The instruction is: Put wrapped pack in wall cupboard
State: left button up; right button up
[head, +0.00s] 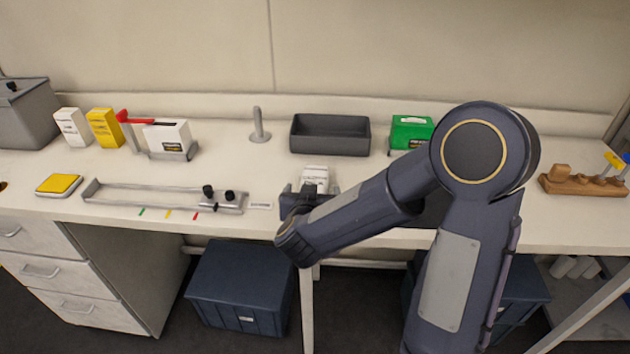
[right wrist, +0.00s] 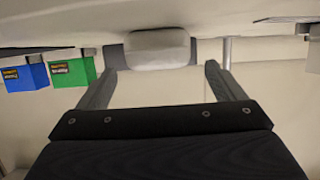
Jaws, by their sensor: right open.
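My right forearm hides part of the bench. The wall cupboard is not in view, and neither is my left gripper.
A dark open tray (head: 330,149) and an upright grey peg (head: 258,132) stand behind the pack. A green box (head: 411,131) is to the right. A metal rail with black knobs (head: 160,197) lies to the left.

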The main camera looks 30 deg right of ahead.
aim_at(314, 182)
jog(key=x, duration=0.5)
jog(key=shift+w+d+f, duration=0.2)
jog(key=shift+f, duration=0.05)
jog(key=shift+c, duration=0.2)
jog(key=shift+r, duration=0.1)
jog(key=c, duration=1.1)
